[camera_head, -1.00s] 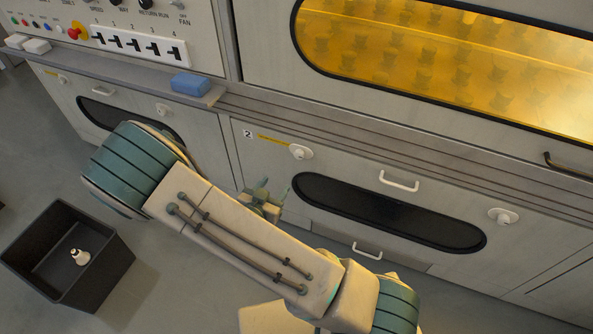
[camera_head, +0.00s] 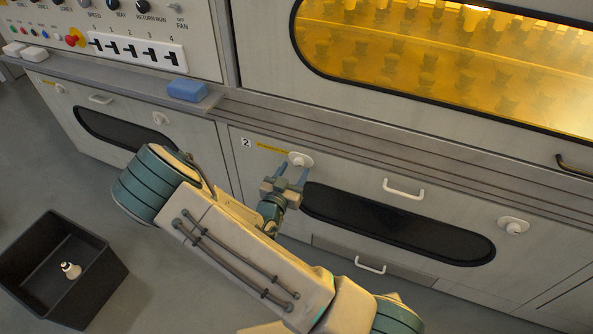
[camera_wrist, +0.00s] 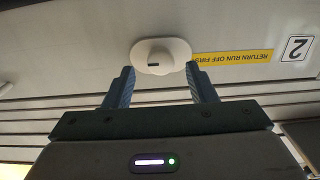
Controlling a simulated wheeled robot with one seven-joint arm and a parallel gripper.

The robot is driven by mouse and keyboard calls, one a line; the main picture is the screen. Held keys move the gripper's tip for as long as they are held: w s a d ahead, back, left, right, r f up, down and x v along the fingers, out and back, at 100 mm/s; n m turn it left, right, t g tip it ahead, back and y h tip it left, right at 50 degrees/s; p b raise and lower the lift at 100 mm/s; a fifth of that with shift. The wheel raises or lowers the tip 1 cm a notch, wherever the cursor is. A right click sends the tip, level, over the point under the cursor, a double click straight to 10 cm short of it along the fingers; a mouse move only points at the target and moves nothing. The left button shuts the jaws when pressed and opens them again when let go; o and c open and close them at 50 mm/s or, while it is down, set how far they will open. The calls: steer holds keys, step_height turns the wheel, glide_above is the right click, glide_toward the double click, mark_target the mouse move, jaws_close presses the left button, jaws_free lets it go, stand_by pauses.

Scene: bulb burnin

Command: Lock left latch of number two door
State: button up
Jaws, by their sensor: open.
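The number two door (camera_head: 350,186) is a pale panel with a "2" label, a yellow strip, a dark oval window and a white handle (camera_head: 403,189). Its left latch (camera_head: 300,159) is a white knob on an oval plate, near the door's upper left. In the wrist view the latch (camera_wrist: 160,57) shows a small dark mark on its knob. My gripper (camera_head: 292,173) is open just below this latch; in the wrist view its fingers (camera_wrist: 161,82) stand to either side of the latch, with nothing held. The right latch (camera_head: 513,226) is at the door's right.
A black bin (camera_head: 95,287) with a white bulb (camera_head: 70,270) stands on the floor at left. A blue block (camera_head: 187,91) lies on the ledge above the doors. A drawer with a white handle (camera_head: 370,265) is below the window.

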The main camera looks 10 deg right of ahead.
steer(key=shift+x, duration=1.05)
steer(key=c, duration=1)
steer(key=shift+d, duration=0.15)
jaws_close()
